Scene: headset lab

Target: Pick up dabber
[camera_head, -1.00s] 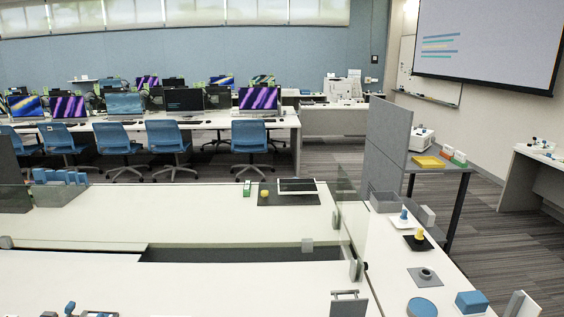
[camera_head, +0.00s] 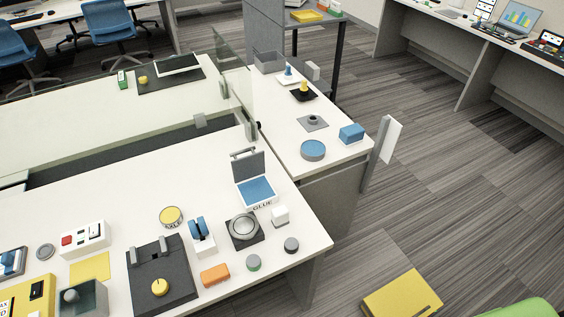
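No object is plainly marked as the dabber. Two small knobbed pieces stand on the side counter in the head view: one with a blue top (camera_head: 289,71) on a white base, and one with a yellow top (camera_head: 303,87) on a black tray (camera_head: 297,96). An open grey case with a blue pad (camera_head: 257,190), labelled GLUE, sits on the near table. Neither of my grippers is in view.
The near white table (camera_head: 110,205) also holds a black device with a yellow knob (camera_head: 159,287), an orange block (camera_head: 214,275), a round grey dial (camera_head: 243,226) and small round pieces. A clear panel (camera_head: 232,75) stands by the side counter.

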